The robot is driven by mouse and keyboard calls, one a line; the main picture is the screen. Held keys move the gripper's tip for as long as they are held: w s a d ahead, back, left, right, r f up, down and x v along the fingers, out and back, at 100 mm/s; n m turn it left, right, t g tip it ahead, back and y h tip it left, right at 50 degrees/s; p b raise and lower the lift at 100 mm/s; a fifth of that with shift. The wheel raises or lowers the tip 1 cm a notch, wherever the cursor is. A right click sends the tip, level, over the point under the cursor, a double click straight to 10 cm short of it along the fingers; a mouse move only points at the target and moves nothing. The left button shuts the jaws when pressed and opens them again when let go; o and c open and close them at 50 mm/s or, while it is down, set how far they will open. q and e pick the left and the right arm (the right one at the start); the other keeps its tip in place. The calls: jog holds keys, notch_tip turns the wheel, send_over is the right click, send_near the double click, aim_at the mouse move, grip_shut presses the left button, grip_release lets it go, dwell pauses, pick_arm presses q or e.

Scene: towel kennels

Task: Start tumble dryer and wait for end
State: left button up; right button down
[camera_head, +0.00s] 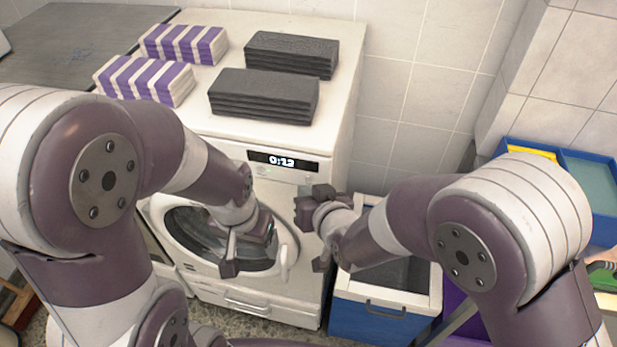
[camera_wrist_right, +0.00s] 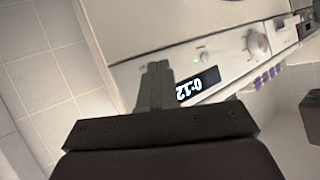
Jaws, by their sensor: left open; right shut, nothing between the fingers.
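The tumble dryer (camera_head: 218,126) is a white front-loading machine. Its door (camera_head: 205,228) with dark round glass appears closed, partly hidden by my left arm. The lit display (camera_head: 282,160) reads 0:12, and it shows upside down in the right wrist view (camera_wrist_right: 198,84). That view also shows a small button with a green light (camera_wrist_right: 203,58) and a round dial (camera_wrist_right: 257,42). My left gripper (camera_head: 257,268) is open and empty in front of the door. My right gripper (camera_head: 308,196) is shut and empty near the panel's right end; its fingertips (camera_wrist_right: 157,68) appear beside the display.
Purple-and-white striped towels (camera_head: 150,80) and dark grey towels (camera_head: 264,96) lie stacked on the dryer. A blue bin with a white rim (camera_head: 380,312) stands right of the dryer. A blue divided tray (camera_head: 590,180) is at far right. A grey worktop (camera_head: 80,45) lies at the left.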

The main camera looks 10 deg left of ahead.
dwell(0.4)
jog(key=shift+w, duration=0.45)
